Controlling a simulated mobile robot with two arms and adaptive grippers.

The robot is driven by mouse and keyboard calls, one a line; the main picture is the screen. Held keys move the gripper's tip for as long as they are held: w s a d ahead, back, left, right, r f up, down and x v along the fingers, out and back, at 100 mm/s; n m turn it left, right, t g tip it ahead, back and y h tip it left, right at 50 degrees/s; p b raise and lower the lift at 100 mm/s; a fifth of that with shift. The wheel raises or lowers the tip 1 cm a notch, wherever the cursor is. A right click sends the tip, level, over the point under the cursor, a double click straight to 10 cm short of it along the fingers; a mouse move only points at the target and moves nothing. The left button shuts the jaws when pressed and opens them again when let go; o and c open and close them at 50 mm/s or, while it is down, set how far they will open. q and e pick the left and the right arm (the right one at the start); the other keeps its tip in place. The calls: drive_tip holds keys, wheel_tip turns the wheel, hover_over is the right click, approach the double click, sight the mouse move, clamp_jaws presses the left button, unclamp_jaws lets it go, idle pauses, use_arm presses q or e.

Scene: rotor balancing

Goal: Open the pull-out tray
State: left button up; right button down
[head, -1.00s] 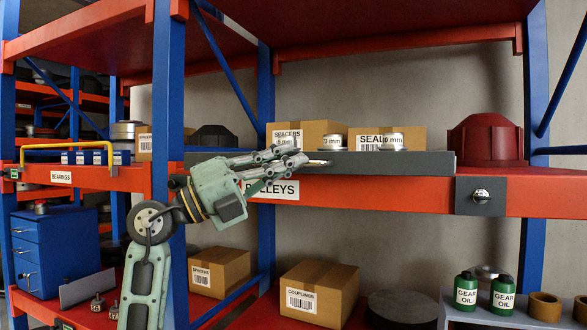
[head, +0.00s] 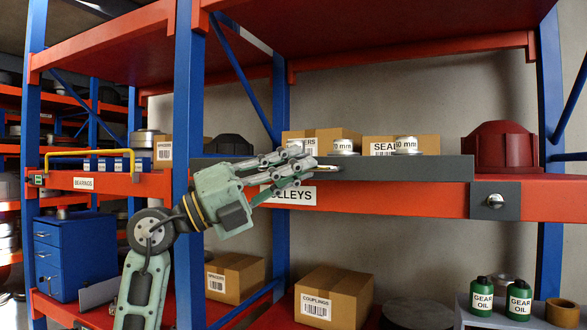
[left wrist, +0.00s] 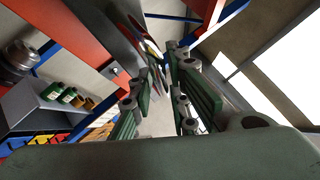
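The pull-out tray (head: 430,169) is a long dark grey panel on the red middle shelf above the PULLEYS label (head: 301,195). It appears pushed in, roughly flush with the shelf front. Metal cans (head: 407,145) stand behind its edge. My left gripper (head: 308,164) is in front of the tray's left half, its fingers pointing right and partly covering the panel and the label. In the left wrist view its fingers (left wrist: 160,105) are apart with nothing clearly between them. I cannot tell whether they touch the tray. My right gripper is not in view.
A grey plate with a silver knob (head: 494,200) is on the shelf beam to the right. A red housing (head: 499,148) sits above it. A blue upright (head: 189,110) stands close to my left wrist. Cartons (head: 334,297) and green oil bottles (head: 519,301) are below.

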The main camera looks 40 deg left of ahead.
use_arm(q)
drive_tip(key=shift+o, duration=0.9)
drive_tip(key=v, duration=1.2)
